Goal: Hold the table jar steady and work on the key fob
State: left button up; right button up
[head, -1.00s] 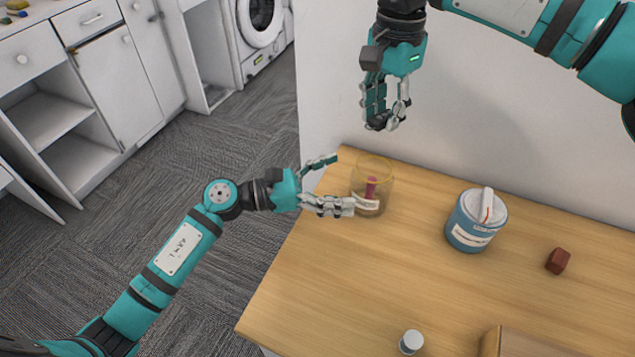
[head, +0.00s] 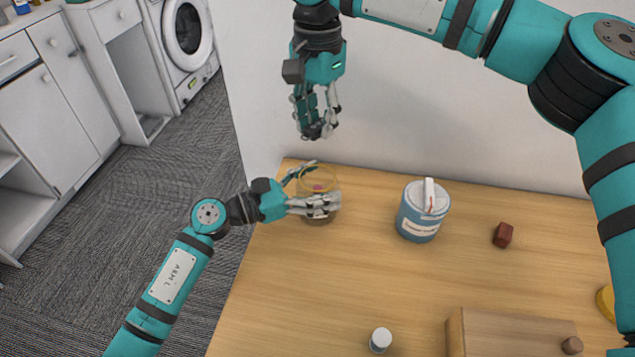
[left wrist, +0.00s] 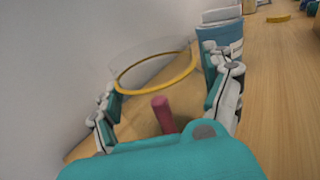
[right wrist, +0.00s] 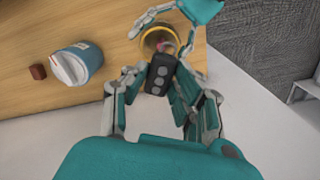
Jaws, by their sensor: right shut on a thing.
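The table jar (head: 332,184) is clear glass with a yellow rim, upright near the table's back left corner. In the left wrist view, its yellow rim (left wrist: 157,72) and a dark pink stick (left wrist: 163,114) inside it show. My left gripper (head: 320,184) has its fingers spread on either side of the jar; firm contact cannot be told. My right gripper (head: 316,130) points down above and behind the jar. It is shut on the key fob (right wrist: 160,75), a small black piece with grey buttons. The fob is apart from the jar.
A blue tub (head: 420,222) with a white lid stands right of the jar, with a dark red block (head: 503,235) beyond it. A white-topped cylinder (head: 380,340) and a wooden box (head: 500,335) are at the front. A white wall (head: 430,120) rises behind the table (head: 300,270).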

pick_arm(q)
jog(key=c, duration=0.8)
jog(key=shift+o, duration=0.2)
